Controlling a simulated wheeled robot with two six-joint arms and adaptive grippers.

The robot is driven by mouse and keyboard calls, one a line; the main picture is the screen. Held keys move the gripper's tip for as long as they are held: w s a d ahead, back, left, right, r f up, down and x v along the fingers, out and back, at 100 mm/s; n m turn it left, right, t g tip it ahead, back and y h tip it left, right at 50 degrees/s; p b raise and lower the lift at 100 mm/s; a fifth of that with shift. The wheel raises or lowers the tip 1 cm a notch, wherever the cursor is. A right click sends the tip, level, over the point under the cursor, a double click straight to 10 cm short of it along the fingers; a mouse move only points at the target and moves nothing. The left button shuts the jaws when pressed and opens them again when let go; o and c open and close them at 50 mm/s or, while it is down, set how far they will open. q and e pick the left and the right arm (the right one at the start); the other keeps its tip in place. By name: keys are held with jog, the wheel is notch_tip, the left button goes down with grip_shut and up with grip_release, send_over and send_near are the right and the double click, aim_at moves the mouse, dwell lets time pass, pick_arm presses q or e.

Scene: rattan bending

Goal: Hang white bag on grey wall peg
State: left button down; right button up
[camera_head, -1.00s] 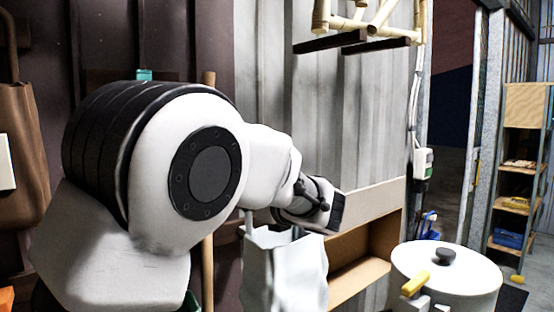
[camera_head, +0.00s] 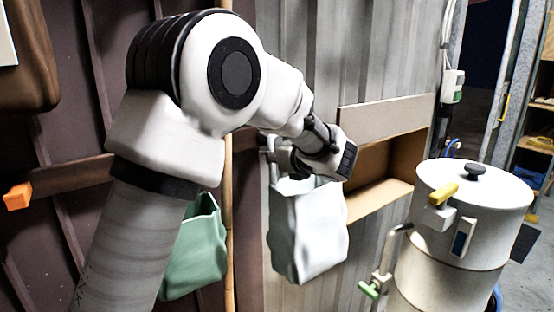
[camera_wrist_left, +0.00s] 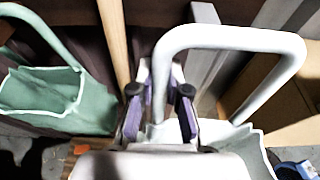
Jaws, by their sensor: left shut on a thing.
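The white bag (camera_head: 308,235) hangs upright below my left gripper, in front of the grey corrugated wall. In the left wrist view its handle (camera_wrist_left: 232,38) forms a loop, with the bag's open rim (camera_wrist_left: 235,140) below. My left gripper (camera_wrist_left: 170,105) is shut on one side of that handle; in the head view its fingers are largely hidden by the wrist. A grey bar (camera_wrist_left: 204,45) stands close beyond the handle in the left wrist view; I cannot tell whether it is the peg. I cannot make out the peg clearly in the head view. My right gripper is out of view.
A green bag (camera_head: 195,250) hangs left of the white bag, beside a wooden pole (camera_head: 229,215). A wooden wall box (camera_head: 378,200) is to the right. A white tank (camera_head: 450,235) with a yellow-handled latch stands at the right.

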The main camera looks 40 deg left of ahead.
pick_arm(q)
jog(key=b+x, duration=0.1)
jog(key=x, duration=0.6)
jog(key=shift+a, duration=0.2)
dwell(0.6)
jog(key=c, duration=1.1)
grip_release()
jog(key=shift+d, duration=0.1)
jog(key=v, duration=1.2)
